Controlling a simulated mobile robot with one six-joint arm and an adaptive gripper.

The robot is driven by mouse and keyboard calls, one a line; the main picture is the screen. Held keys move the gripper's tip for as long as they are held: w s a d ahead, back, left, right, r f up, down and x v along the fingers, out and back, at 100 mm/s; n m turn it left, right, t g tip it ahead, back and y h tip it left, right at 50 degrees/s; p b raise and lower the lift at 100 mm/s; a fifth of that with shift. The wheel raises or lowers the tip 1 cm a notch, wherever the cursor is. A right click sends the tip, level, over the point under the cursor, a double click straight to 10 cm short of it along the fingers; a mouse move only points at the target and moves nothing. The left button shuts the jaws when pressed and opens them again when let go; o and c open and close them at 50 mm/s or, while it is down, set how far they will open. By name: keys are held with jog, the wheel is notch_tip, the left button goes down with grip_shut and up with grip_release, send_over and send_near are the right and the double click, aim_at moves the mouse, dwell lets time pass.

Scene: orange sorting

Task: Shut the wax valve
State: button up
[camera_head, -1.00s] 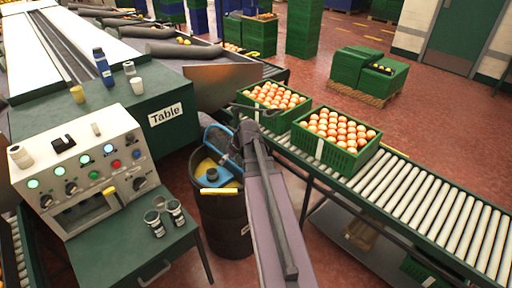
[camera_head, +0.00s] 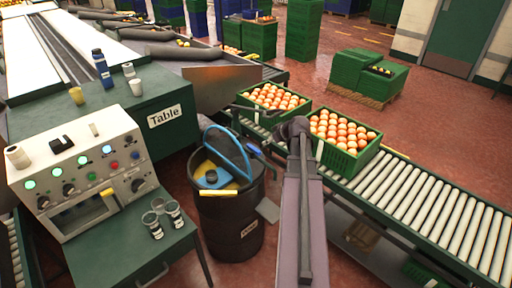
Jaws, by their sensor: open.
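I cannot pick out a wax valve with certainty. The control panel (camera_head: 75,175) at the left has green lights, dark knobs, red and blue buttons and a yellow-tipped handle (camera_head: 108,193) on its lower front. My arm rises from the bottom centre, and its dark far joint (camera_head: 291,128) appears in front of the orange crates. My gripper's fingers cannot be made out, and nothing is visibly held.
A black bin (camera_head: 232,225) with blue and yellow items stands between the panel's green stand and the roller conveyor (camera_head: 425,200). Two green crates of oranges, left (camera_head: 247,108) and right (camera_head: 340,160), sit on the conveyor. Glass jars (camera_head: 157,226) stand before the panel.

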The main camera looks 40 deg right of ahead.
aim_at(253, 147)
jog(key=shift+w+f, duration=0.1)
jog(key=shift+b+x, duration=4.9)
jog(key=shift+x, duration=1.9)
